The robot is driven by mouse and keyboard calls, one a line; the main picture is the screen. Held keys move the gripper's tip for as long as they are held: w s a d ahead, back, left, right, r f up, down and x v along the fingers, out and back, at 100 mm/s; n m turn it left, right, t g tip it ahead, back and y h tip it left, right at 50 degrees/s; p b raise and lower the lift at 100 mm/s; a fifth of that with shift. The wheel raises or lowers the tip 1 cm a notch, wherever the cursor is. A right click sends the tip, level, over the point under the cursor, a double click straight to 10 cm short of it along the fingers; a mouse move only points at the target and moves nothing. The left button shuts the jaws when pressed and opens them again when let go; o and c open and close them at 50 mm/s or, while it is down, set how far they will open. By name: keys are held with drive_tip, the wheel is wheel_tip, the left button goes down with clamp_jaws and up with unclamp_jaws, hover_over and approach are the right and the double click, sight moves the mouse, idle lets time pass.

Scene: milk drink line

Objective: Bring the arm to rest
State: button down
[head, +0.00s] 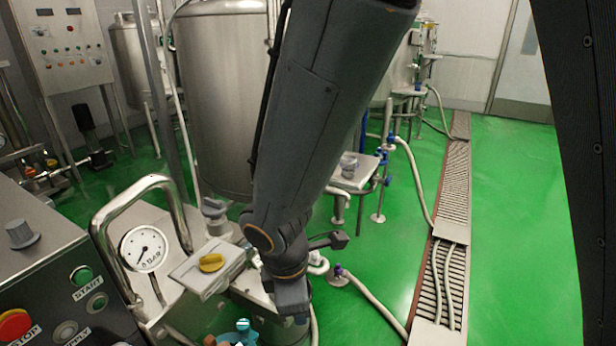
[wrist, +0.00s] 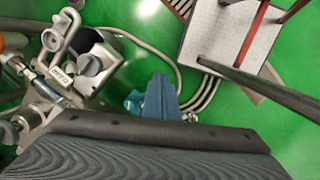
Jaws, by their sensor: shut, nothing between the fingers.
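My arm reaches down through the middle of the head view. My gripper (head: 292,312) is at its lower end, pointing down, shut and empty. It hangs in front of the steel machine with the gauge. In the wrist view my gripper (wrist: 160,90) shows as dark blue-grey fingers close together with nothing between them. A teal part (wrist: 133,102) shows beside the fingers there, below them or behind them; I cannot tell whether they touch.
A control panel with a red stop button (head: 14,325) stands at the lower left. A pressure gauge (head: 145,249) and a yellow knob (head: 211,262) are left of my gripper. A large steel tank (head: 218,100) stands behind. Hoses (head: 375,300) cross the floor near a drain grate (head: 455,190). Green floor (head: 520,220) is clear at right.

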drive_tip(key=w+d+r+m, duration=0.1)
drive_tip(key=d+r+m, duration=0.1)
drive_tip(key=d+m, duration=0.7)
drive_tip(key=w+d+r+m+y, duration=0.1)
drive_tip(key=d+r+m, duration=0.2)
drive_tip(key=d+m, duration=0.7)
drive_tip(key=shift+d, duration=1.25)
drive_tip(key=shift+w+a, duration=0.1)
